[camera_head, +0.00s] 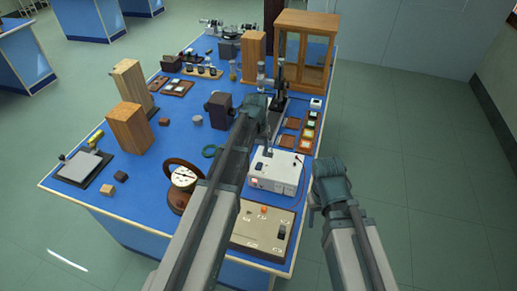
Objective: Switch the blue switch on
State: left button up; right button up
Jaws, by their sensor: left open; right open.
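A white instrument box (275,172) stands near the right edge of the blue bench, with a red part on its front and small dark knobs on top. In front of it lies a beige panel (251,235) with an orange button (263,210) and a dark switch (282,231). I cannot make out a clearly blue switch; my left arm covers part of the panel. My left gripper (268,148) is open, over the bench just behind the white box. My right gripper (313,208) is open, off the bench's right edge beside the box and panel; its fingers are hardly visible.
A round dial gauge (183,178) stands left of my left arm. Wooden blocks (130,128), a dark block (219,110) and a glass-fronted wooden cabinet (304,50) stand on the bench (160,185). Open floor (430,170) lies to the right.

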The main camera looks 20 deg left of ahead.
pick_arm(q)
jog(key=r+p, duration=0.1)
jog(key=r, duration=0.1)
jog(key=r+p, duration=0.3)
jog(key=shift+s+r+p, duration=0.3)
jog(key=shift+r, duration=0.1)
pick_arm(e)
notch_tip(320, 180, up, 6)
jog(key=shift+f, duration=0.1)
